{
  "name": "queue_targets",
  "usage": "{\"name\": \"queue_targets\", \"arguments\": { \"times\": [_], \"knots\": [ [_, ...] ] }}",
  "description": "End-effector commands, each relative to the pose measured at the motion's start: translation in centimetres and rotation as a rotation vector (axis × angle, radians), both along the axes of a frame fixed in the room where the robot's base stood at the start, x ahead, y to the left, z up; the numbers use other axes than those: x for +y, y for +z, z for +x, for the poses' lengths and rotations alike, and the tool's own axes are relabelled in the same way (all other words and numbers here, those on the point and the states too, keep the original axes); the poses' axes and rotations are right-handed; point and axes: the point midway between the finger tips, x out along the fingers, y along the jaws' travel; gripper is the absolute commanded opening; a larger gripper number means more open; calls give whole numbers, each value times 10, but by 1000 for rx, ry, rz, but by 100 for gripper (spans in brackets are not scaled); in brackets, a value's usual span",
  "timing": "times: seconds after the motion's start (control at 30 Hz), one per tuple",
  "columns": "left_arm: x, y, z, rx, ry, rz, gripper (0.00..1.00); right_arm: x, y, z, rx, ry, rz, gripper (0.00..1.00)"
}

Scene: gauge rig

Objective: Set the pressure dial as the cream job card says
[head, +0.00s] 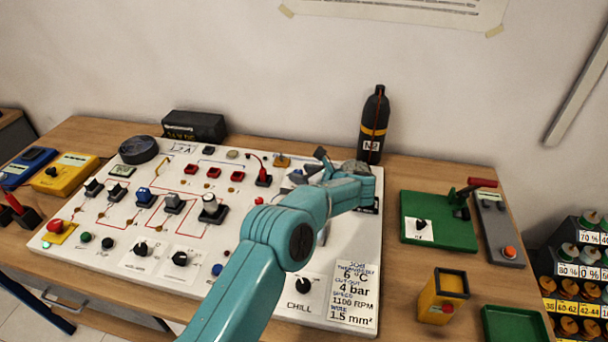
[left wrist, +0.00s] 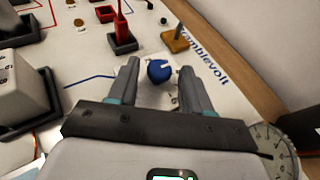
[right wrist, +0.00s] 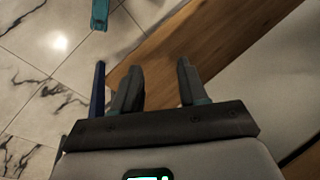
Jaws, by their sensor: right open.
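The job card (head: 350,290) lies at the panel's front right; it reads 6 °C, 4 bar, 1100 RPM and 1.5 mm². My left gripper (head: 310,168) is over the back right of the white panel (head: 245,255), its arm hiding part of it. In the left wrist view, the open left fingers (left wrist: 158,72) have a blue knob (left wrist: 160,71) with a white mark between them, with gaps at its sides. I cannot tell if they reach down around it. A round gauge (left wrist: 272,145) shows partly beside the gripper. My right gripper (right wrist: 158,75) is open and empty.
A black N2 bottle (head: 374,125) stands behind the left gripper. The CHILL knob (head: 303,286), switches and red sockets (head: 222,174) are on the panel. A green board (head: 438,222) and a yellow box (head: 442,295) are at right. The right wrist view shows tiled floor and a wooden edge.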

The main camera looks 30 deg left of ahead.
Motion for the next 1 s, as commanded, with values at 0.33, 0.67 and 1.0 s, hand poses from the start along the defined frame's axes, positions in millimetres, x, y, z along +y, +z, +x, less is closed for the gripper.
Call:
{"name": "queue_targets", "arguments": {
  "times": [0.33, 0.67, 1.0],
  "knots": [
    [-3, 0, -1, 1, -1, -1, 55, 0, -1, 0, 0, 0, 0, 43],
    [-62, 24, -22, -2, -6, -1, 55, 0, -17, 0, 0, 0, 0, 43],
    [-127, 55, -47, -2, -2, 0, 55, 0, -26, 0, 0, 0, 0, 43]
  ]
}}
